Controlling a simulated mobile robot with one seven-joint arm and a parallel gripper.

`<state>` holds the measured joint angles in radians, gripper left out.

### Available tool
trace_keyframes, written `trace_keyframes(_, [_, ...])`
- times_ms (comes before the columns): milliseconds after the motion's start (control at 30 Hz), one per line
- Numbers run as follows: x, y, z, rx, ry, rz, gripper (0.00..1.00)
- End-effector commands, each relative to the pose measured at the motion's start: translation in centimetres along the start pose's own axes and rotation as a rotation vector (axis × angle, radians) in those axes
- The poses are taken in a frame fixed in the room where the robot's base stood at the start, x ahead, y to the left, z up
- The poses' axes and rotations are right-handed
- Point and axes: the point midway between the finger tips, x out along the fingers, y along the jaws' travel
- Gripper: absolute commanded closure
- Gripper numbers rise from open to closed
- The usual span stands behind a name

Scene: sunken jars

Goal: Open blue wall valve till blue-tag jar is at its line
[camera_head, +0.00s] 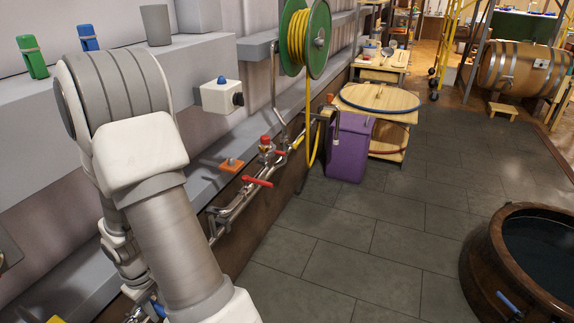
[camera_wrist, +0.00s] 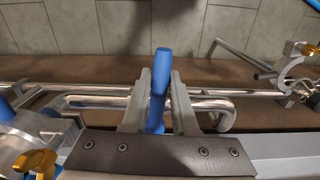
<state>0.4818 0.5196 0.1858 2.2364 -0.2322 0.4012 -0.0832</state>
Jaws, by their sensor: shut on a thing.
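A blue valve handle (camera_wrist: 160,62) stands between my gripper's fingers in the wrist view. My gripper (camera_wrist: 159,78) is shut on it, with one finger on each side. Steel pipes (camera_wrist: 95,103) run along the wall behind the fingers. In the head view a bit of blue (camera_head: 155,306) shows at the lower left beside my arm, which hides most of the gripper.
A red lever (camera_head: 258,182) sits on the wall pipes ahead. A purple bin (camera_head: 348,148) stands by the wall. The tiled floor between is clear.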

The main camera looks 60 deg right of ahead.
Motion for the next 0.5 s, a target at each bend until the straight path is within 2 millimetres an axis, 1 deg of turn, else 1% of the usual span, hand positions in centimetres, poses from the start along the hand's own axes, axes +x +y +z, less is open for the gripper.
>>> trace_keyframes(33, [-0.1,0.5,0.7,-0.064,-0.018,-0.006,1.00])
trace_keyframes(100, [-2.0,0.3,0.6,-0.065,-0.015,-0.003,1.00])
trace_keyframes(200, [-3.3,0.4,0.5,-0.062,-0.012,-0.002,1.00])
trace_keyframes(333, [-3.0,0.4,0.2,-0.062,-0.005,0.000,1.00])
trace_keyframes(500, [-3.3,0.7,-0.1,-0.080,0.003,0.002,1.00])
